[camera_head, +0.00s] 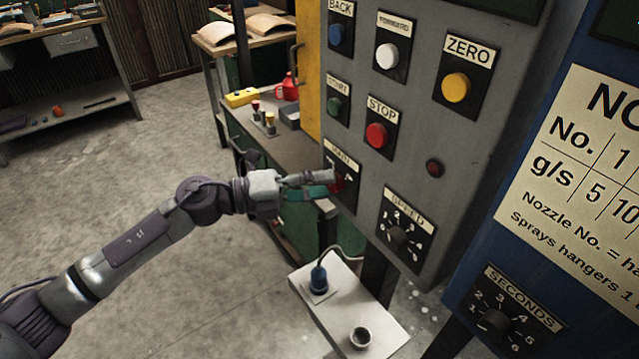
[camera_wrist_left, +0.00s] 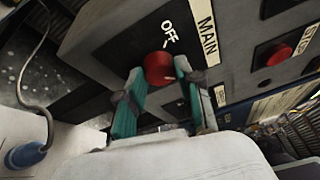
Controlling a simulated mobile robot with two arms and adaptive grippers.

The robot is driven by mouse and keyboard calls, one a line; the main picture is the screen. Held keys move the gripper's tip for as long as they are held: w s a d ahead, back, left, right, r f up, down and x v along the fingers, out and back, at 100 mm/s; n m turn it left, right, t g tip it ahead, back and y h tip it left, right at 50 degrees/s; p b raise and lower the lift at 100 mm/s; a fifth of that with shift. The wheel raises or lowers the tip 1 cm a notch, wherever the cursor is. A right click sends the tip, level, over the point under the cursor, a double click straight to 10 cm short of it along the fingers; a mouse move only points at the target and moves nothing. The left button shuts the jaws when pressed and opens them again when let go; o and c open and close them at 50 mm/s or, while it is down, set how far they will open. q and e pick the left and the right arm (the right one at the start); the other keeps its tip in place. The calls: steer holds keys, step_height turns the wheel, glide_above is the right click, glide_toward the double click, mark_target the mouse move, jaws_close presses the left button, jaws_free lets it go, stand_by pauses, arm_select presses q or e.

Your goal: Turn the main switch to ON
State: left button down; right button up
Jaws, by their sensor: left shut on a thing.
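The main switch is a red knob on the grey control panel (camera_head: 410,120). In the left wrist view the red knob (camera_wrist_left: 158,68) sits under the word OFF, beside the MAIN label (camera_wrist_left: 204,32). My left gripper (camera_head: 325,184) reaches the panel from the left. Its teal fingers (camera_wrist_left: 160,85) are shut on the red knob, one on each side. In the head view the fingers hide most of the knob and part of its plate. I cannot tell exactly where the knob's pointer stands. My right gripper is not in view.
Above the switch are the green start button (camera_head: 335,106) and the red STOP button (camera_head: 376,135). The SPEED dial (camera_head: 397,236) is at lower right. A small white table (camera_head: 345,312) with a blue item (camera_head: 319,279) stands below. Open floor lies at left.

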arm_select(q)
steer(key=c, duration=0.7)
jaws_free()
steer(key=shift+c, duration=0.2)
steer(key=v, duration=1.2)
steer(key=shift+f, duration=0.15)
